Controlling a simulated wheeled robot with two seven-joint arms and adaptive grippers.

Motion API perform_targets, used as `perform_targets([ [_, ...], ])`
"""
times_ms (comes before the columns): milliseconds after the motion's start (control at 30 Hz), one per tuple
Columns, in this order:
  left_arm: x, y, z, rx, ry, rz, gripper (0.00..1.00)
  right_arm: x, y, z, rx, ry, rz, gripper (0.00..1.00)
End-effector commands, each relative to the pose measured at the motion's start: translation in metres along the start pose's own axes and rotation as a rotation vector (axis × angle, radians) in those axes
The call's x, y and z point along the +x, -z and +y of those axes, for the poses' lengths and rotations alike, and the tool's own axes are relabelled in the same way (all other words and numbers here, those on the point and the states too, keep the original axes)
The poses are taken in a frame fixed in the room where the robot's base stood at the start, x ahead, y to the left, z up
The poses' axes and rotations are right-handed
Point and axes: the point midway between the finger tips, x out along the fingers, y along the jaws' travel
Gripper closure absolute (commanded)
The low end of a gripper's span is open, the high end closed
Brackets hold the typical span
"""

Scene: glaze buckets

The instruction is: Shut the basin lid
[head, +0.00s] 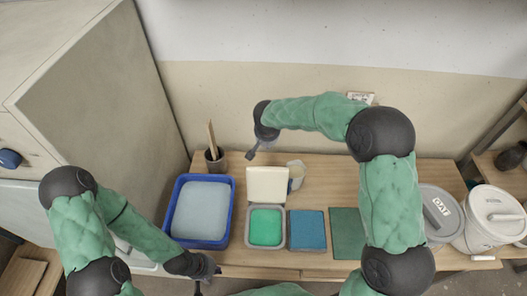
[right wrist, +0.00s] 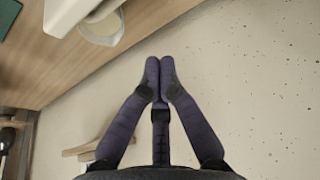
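The basin (head: 249,241) is a small light-rimmed tub with green glaze inside, on the table. Its cream lid (head: 267,183) stands open and raised at the basin's back edge. My right gripper (head: 251,154) is behind and above the lid, near the table's back edge, apart from it in the head view. In the right wrist view its fingers (right wrist: 160,72) are together with nothing between them. A pale edge, probably the lid (right wrist: 60,14), shows at the top left there. My left gripper (head: 203,279) is at the table's front edge, near the blue tray; its fingers are too small to read.
A blue tray (head: 176,213) of pale liquid stands left of the basin. A brush pot (head: 215,160) is behind it. A white cup (head: 297,170) is beside the lid and shows in the right wrist view (right wrist: 103,27).

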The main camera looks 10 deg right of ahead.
Motion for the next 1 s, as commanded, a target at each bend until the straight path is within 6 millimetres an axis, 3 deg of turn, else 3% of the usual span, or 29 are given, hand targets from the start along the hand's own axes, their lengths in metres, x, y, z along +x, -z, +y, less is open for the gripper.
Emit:
perform_targets([
  [167, 0.003, 0.0, -0.001, 0.0, 0.0, -0.001, 1.0, 0.011, 0.001, 0.001, 0.002, -0.004, 0.002, 1.0],
  [500, 0.014, 0.0, -0.005, 0.0, 0.0, -0.001, 1.0, 0.068, 0.0, 0.001, 0.002, -0.004, 0.0, 1.0],
  [767, 0.02, 0.0, -0.007, 0.0, 0.0, -0.001, 1.0, 0.103, 0.0, 0.001, 0.002, -0.003, 0.001, 1.0],
  [1000, 0.025, 0.001, -0.009, 0.0, 0.0, -0.001, 1.0, 0.09, -0.025, 0.001, 0.0, -0.002, 0.004, 1.0],
])
